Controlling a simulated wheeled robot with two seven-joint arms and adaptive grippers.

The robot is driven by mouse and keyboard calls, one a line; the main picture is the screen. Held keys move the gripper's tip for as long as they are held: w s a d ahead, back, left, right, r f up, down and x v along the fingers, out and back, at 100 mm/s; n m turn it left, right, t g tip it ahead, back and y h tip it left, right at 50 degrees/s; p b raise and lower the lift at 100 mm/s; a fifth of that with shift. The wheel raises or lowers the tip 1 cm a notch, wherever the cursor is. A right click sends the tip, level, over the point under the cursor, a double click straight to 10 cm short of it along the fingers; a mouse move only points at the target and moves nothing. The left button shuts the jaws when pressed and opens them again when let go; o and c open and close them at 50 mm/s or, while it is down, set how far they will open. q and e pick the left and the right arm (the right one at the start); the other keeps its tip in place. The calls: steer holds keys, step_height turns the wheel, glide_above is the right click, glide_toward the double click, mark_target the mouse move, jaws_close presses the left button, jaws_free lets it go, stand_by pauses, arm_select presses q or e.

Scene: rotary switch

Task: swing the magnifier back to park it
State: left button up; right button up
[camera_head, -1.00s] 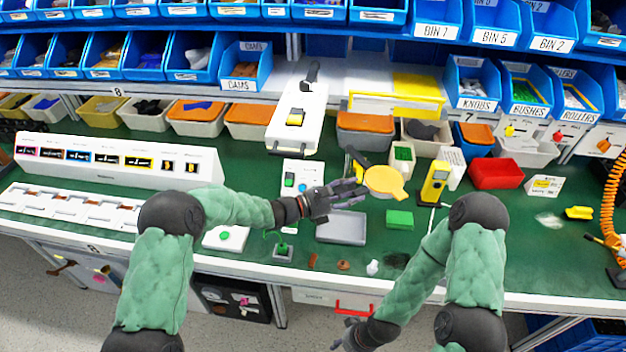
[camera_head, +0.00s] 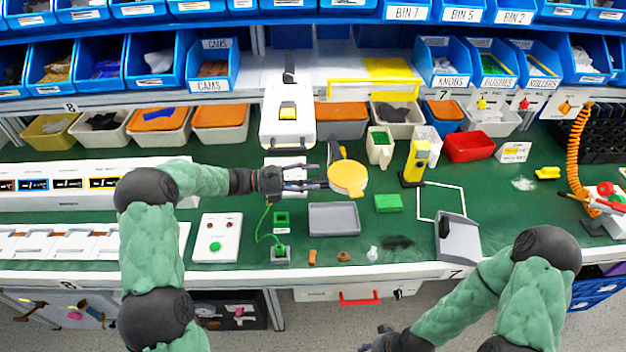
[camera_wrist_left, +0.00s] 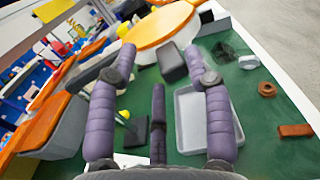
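The magnifier (camera_head: 347,179) has a round yellow head on a dark arm with a yellow joint, above the green bench top, left of the yellow meter-like device. My left gripper (camera_head: 321,178) is just left of the head, fingers pointing at it. In the left wrist view the magnifier head (camera_wrist_left: 160,27) shows orange-rimmed and pale at the top, its dark grey arm piece between the fingertips. The left gripper (camera_wrist_left: 158,57) is open there, its fingers spread; contact cannot be told. My right gripper (camera_head: 385,341) hangs low in front of the bench, too small and dark to read.
A grey tray (camera_head: 334,218) lies below the left gripper. A white box with a switch (camera_head: 288,115) stands behind. A white-outlined square (camera_head: 440,200) is mostly bare.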

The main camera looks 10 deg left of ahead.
arm_select(q)
steer(key=shift+a, duration=0.55)
steer(key=shift+p+v, duration=0.5)
steer(key=shift+v, duration=0.5)
steer(key=shift+s+a, duration=0.1)
steer(key=shift+a, duration=0.15)
steer(key=shift+s+f, duration=0.1)
